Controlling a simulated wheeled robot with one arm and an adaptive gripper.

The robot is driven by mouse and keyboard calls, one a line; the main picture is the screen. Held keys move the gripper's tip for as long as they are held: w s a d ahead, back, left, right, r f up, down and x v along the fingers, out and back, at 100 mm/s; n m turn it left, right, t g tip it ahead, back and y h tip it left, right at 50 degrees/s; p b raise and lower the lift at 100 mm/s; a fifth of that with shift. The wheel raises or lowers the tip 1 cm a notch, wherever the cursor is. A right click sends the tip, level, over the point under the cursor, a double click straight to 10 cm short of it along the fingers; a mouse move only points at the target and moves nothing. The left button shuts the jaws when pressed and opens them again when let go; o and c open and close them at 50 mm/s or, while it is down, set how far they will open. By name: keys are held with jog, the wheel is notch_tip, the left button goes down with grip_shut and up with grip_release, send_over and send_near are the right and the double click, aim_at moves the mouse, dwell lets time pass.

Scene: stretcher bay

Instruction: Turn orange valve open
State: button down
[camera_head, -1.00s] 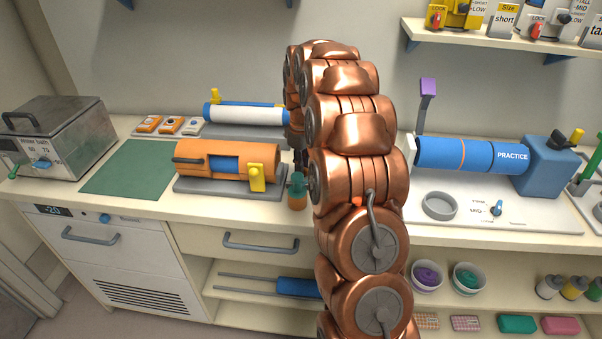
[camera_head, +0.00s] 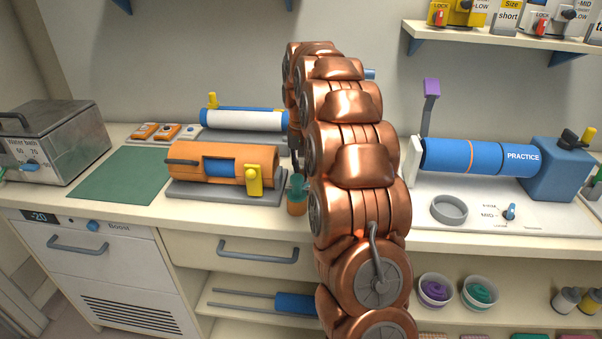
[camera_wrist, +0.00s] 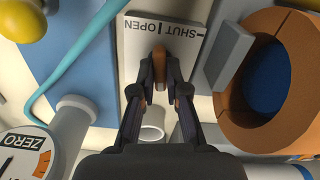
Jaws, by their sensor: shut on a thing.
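In the wrist view, the orange valve (camera_wrist: 160,62) is a small lever on a white plate (camera_wrist: 188,58) marked SHUT and OPEN, with a dark line between the words. The lever lies roughly in line with that dark line, its outer end towards the label. The label appears upside down. My gripper (camera_wrist: 160,88) is shut on the lever, with a dark finger on each side of it. In the head view my copper arm hides the gripper, and I cannot make out the valve there.
The wrist view shows a dial marked ZERO (camera_wrist: 25,150), a teal hose (camera_wrist: 75,58) and an orange ring (camera_wrist: 232,110) close by. In the head view, an orange cylinder (camera_head: 190,152), a green mat (camera_head: 120,175) and a blue PRACTICE cylinder (camera_head: 440,155) occupy the counter.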

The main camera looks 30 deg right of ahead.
aim_at(301, 171)
jog(key=shift+m+b, duration=0.4)
jog(key=shift+m, duration=0.7)
jog(key=c, duration=1.2)
grip_release()
notch_tip(301, 171, up, 7)
jog(key=shift+w+f, duration=0.1)
jog(key=shift+f, duration=0.05)
jog(key=shift+r, duration=0.4)
jog(key=shift+a+r, duration=0.1)
